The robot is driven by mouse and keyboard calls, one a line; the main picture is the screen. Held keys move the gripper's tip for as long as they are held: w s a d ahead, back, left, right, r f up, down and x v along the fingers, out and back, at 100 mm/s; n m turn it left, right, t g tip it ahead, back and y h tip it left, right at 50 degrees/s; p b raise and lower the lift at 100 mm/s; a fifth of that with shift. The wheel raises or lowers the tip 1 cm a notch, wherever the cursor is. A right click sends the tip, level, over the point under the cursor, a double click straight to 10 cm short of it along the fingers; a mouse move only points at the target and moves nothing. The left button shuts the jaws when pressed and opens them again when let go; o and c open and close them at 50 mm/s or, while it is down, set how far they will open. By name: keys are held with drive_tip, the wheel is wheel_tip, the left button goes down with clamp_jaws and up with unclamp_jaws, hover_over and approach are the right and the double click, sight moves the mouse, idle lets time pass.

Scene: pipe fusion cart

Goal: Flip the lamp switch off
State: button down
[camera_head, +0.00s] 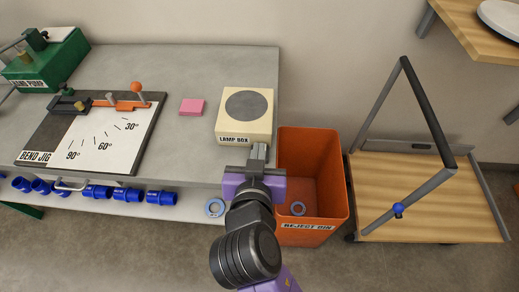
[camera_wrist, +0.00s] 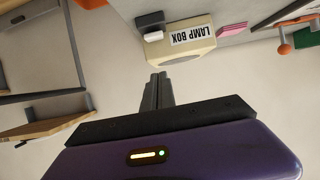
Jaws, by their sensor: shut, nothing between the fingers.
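The lamp box (camera_head: 263,106) is a cream box with a dark grey disc on its top and a LAMP BOX label on its front. It stands near the right end of the grey bench. The box (camera_wrist: 185,52) appears upside down in the wrist view. There a switch (camera_wrist: 152,30), dark grey with a white part, sits beside the label. I cannot make out the switch in the head view. My gripper (camera_head: 258,150) is shut and empty, just in front of the box's front right corner. In the wrist view its fingertips (camera_wrist: 158,78) point toward the box, with a visible gap from the switch.
An orange reject bin (camera_head: 338,190) stands right of the bench, close to my gripper, with a ring inside. A bend jig (camera_head: 60,135) and a pink block (camera_head: 192,106) lie left of the box. A wooden cart (camera_head: 425,185) with a grey frame stands at right.

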drive_tip(key=x, duration=0.5)
drive_tip(key=shift+w+p, duration=0.15)
drive_tip(key=shift+p, duration=0.15)
drive_tip(key=f, duration=0.1)
drive_tip(key=s+f, duration=0.1)
drive_tip(key=shift+f, duration=0.95)
